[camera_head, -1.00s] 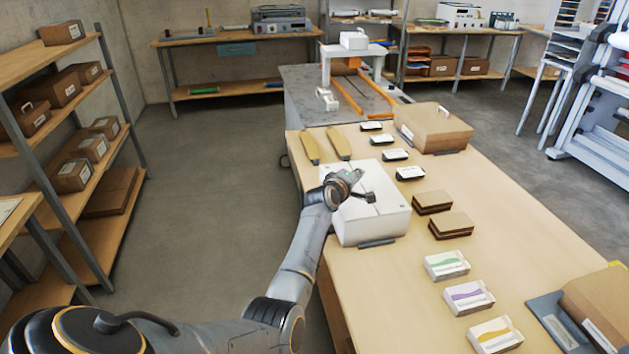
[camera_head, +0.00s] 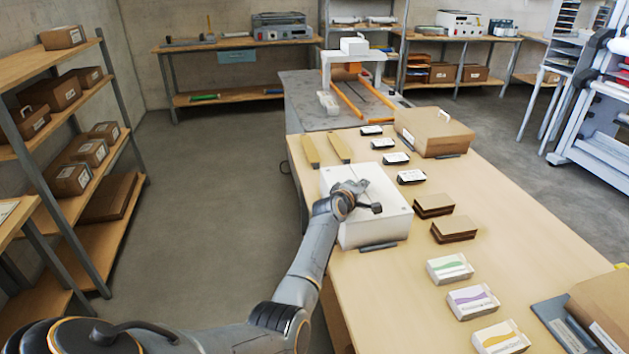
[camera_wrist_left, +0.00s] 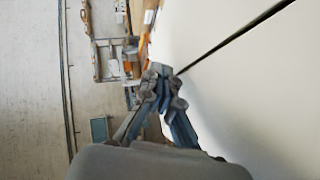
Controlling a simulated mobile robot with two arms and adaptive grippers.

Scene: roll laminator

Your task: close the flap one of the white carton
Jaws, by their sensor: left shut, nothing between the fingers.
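The white carton (camera_head: 385,222) stands on the near left part of the wooden table. Its top looks nearly flat. In the left wrist view its white top (camera_wrist_left: 255,85) fills the right side, with a dark narrow seam running diagonally across it. My left gripper (camera_head: 364,192) is over the carton's top, shut and empty. In the left wrist view its closed fingers (camera_wrist_left: 165,78) are close beside the white surface near the seam; I cannot tell whether they touch it. My left arm hides part of the carton's left side. My right gripper is not in view.
A brown carton (camera_head: 432,135) stands further back on the table (camera_head: 520,225). Small black-and-white boxes, brown stacks (camera_head: 452,229) and white packs (camera_head: 449,268) line the table to the right of the white carton. Two tan strips (camera_head: 310,152) lie behind it.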

